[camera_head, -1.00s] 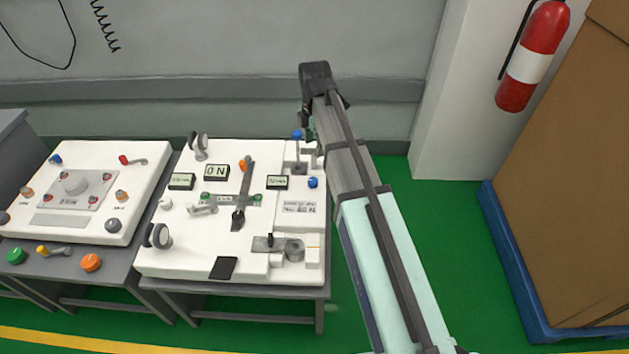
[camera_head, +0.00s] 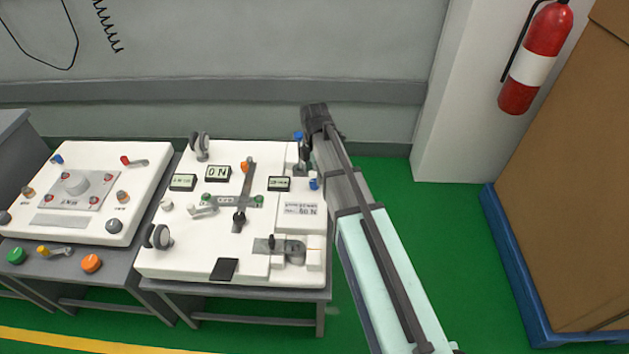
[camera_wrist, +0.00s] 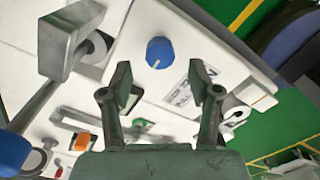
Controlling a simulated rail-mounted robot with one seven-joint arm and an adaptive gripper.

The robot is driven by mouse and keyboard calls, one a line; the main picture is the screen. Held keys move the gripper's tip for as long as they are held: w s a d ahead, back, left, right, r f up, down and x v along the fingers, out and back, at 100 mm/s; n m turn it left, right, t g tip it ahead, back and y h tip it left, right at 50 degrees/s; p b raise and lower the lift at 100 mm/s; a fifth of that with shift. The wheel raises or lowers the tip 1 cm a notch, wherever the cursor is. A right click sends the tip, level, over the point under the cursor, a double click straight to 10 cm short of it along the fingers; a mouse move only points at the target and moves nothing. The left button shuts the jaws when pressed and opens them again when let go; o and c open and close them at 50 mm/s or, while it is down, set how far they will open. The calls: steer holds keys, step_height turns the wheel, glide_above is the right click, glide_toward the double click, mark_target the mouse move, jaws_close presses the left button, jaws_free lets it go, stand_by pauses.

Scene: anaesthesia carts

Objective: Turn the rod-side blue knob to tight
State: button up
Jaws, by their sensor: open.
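Two blue knobs show near the right side of the white panel. One blue knob (camera_head: 313,184) is by the panel's right edge, close to a printed label; it shows in the wrist view (camera_wrist: 160,52) as a short round knob with a white mark. Another blue knob (camera_head: 298,136) is farther back, at the top of an upright rod; a blue end (camera_wrist: 10,152) shows at the left of the wrist view. My gripper (camera_wrist: 163,92) is open and empty. Its fingers point toward the knob by the label, which lies beyond and between the tips, apparently untouched. In the head view my arm hides most of the gripper.
A grey clamp-like block (camera_wrist: 70,40) stands left of my fingers in the wrist view. The white panel (camera_head: 190,250) also carries displays, a central lever (camera_head: 239,217) and grey knobs. Another panel (camera_head: 128,195) stands left.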

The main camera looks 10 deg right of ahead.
mark_target(314, 182)
steer(key=shift+f, duration=1.9)
steer(key=c, duration=1.2)
